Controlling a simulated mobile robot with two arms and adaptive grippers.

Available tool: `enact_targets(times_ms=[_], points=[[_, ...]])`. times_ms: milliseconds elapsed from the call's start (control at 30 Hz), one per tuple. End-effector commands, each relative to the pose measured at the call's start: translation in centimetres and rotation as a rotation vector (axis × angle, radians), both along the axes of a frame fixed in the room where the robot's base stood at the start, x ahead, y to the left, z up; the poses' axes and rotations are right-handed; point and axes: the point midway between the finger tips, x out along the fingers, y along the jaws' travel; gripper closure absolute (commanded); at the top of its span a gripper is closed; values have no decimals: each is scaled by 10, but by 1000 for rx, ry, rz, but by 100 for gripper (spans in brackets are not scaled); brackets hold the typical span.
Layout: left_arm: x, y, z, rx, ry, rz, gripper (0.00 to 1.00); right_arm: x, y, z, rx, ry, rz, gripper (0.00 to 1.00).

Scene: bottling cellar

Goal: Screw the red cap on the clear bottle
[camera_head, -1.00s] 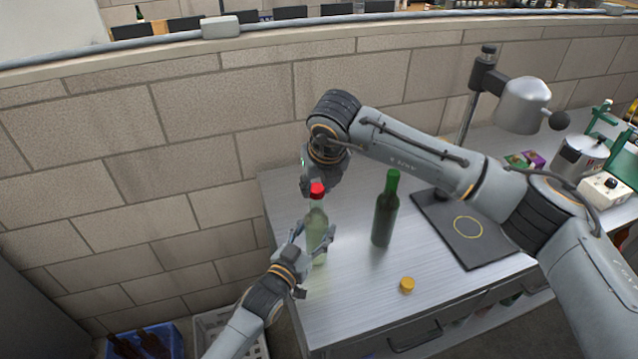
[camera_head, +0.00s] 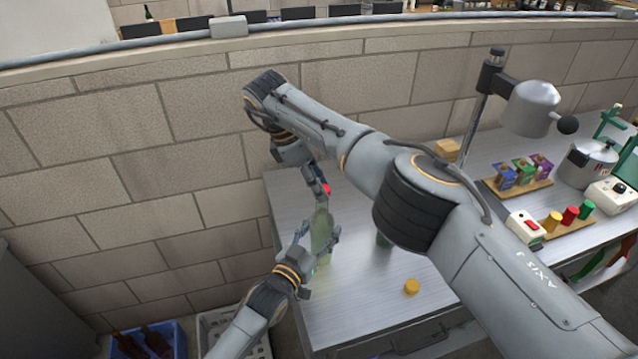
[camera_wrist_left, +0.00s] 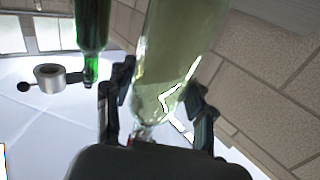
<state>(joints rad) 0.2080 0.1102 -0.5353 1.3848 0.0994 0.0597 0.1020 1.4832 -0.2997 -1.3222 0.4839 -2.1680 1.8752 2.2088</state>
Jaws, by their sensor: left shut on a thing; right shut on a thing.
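The clear bottle (camera_head: 321,232) stands upright at the left end of the metal bench. My left gripper (camera_head: 318,248) is shut around its lower body. In the left wrist view the pale bottle (camera_wrist_left: 180,60) fills the space between my fingers (camera_wrist_left: 160,112). The red cap (camera_head: 327,188) is at the top of the bottle's neck, partly hidden by my right gripper (camera_head: 323,188), which is shut on it. I cannot tell whether the cap sits on the thread or just above it.
A green bottle (camera_head: 383,240) is mostly hidden behind my right arm; it also shows in the left wrist view (camera_wrist_left: 92,30). A yellow cap (camera_head: 411,286) lies near the front edge. Crates are below left.

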Motion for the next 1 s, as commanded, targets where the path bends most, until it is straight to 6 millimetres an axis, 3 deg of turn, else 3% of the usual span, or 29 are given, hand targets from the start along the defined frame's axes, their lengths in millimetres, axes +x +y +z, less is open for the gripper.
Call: enact_targets(times_ms=[367,400,500,800,1000], points=[[-1,-1,0,3,-1,-2,100,1,0,1,1,-4,-25,77],[-1,-1,0,2,0,-2,100,1,0,1,1,-4,-24,60],[-1,-1,0,2,0,-2,100,1,0,0,1,-3,-25,45],[-1,-1,-1,0,1,-1,100,0,0,1,1,-2,-24,45],[-1,-1,-1,0,2,-1,100,1,0,21,0,-4,-24,45]])
